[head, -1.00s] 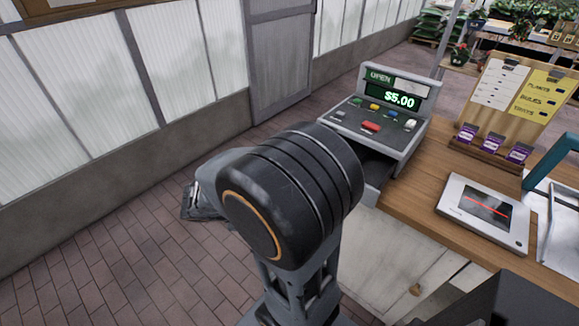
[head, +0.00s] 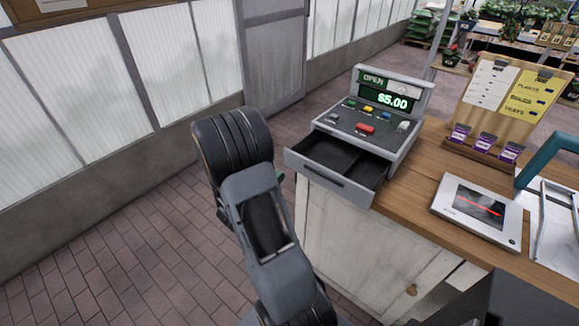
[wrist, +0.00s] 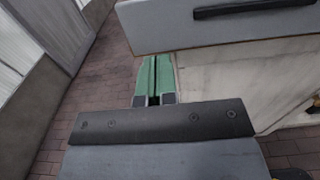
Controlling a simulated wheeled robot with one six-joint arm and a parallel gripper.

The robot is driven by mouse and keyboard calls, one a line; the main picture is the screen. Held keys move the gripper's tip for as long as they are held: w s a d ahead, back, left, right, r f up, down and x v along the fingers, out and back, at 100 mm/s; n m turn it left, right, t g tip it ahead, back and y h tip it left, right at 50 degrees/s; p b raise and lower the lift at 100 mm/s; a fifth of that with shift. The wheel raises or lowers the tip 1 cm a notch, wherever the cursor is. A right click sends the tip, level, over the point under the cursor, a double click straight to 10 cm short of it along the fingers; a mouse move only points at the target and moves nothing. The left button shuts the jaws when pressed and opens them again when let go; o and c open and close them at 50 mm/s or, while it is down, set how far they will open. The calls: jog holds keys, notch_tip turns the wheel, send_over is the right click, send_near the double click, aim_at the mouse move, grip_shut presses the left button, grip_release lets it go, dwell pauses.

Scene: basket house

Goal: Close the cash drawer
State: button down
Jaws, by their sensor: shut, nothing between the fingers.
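The cash register (head: 368,118) stands on the wooden counter, its display reading OPEN and $5.00. Its cash drawer (head: 327,178) is pulled out toward the left front, with dark compartments that look empty. In the wrist view the drawer front (wrist: 225,27) and its dark handle (wrist: 250,7) fill the top right. My gripper (wrist: 154,62) has green fingers that are shut and empty. In the wrist view they point at the lower left edge of the drawer front; I cannot tell if they touch it. In the head view my arm hides most of the gripper.
The wooden counter (head: 412,199) has a white cabinet front (head: 345,240) below the drawer. A white tablet device (head: 480,210) and a sign board (head: 512,95) with purple packets stand right of the register. Brick floor (head: 130,260) is free at left.

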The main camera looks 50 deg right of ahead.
aim_at(294, 163)
jog(key=shift+d+p, duration=0.4)
jog(key=shift+d, duration=2.6)
